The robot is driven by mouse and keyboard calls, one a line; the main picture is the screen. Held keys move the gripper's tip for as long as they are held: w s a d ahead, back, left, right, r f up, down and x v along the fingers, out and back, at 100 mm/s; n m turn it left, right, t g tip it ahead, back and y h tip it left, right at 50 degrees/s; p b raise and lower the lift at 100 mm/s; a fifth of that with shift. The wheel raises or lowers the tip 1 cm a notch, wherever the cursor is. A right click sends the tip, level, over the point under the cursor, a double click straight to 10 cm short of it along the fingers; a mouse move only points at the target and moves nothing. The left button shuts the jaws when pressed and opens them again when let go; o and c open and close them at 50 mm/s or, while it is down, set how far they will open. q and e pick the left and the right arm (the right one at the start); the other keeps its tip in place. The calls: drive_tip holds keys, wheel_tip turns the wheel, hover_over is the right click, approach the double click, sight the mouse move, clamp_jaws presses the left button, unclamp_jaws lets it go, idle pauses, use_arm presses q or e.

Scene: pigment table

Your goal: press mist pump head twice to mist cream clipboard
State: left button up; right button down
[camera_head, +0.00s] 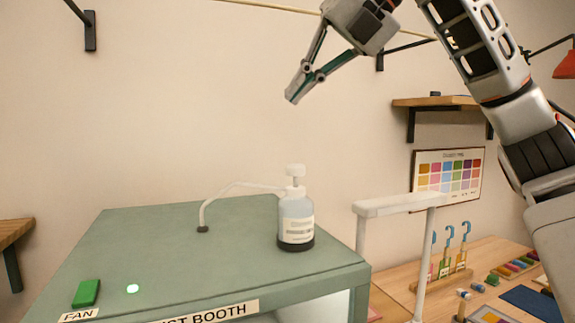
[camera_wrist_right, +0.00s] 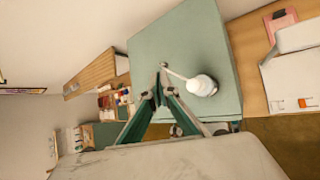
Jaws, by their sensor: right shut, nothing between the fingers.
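The mist bottle (camera_head: 296,222), clear with a white label and dark base, stands upright on the green booth top. Its white pump head (camera_head: 295,171) is raised on a thin stem, and a white tube runs left from its neck. It also shows from above in the wrist view (camera_wrist_right: 203,85). My right gripper (camera_head: 292,96) is shut and empty, well above the pump head and apart from it. Its fingertips meet near the tube in the wrist picture (camera_wrist_right: 160,82). I cannot make out the cream clipboard; most of the booth's inside is hidden. My left gripper is out of view.
A wooden table (camera_head: 490,255) with pigment items lies further right. The air around the pump head is clear.

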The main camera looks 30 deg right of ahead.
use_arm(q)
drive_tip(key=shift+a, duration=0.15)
use_arm(e)
drive_tip(key=shift+d, duration=0.1)
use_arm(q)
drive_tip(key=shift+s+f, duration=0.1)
use_arm(e)
drive_tip(key=b, duration=0.1)
hover_over(300, 165)
wheel_tip(300, 165, down, 7)
drive_tip(key=shift+f, duration=0.2)
drive_tip(key=shift+f+b, duration=0.3)
drive_tip(key=shift+f, duration=0.35)
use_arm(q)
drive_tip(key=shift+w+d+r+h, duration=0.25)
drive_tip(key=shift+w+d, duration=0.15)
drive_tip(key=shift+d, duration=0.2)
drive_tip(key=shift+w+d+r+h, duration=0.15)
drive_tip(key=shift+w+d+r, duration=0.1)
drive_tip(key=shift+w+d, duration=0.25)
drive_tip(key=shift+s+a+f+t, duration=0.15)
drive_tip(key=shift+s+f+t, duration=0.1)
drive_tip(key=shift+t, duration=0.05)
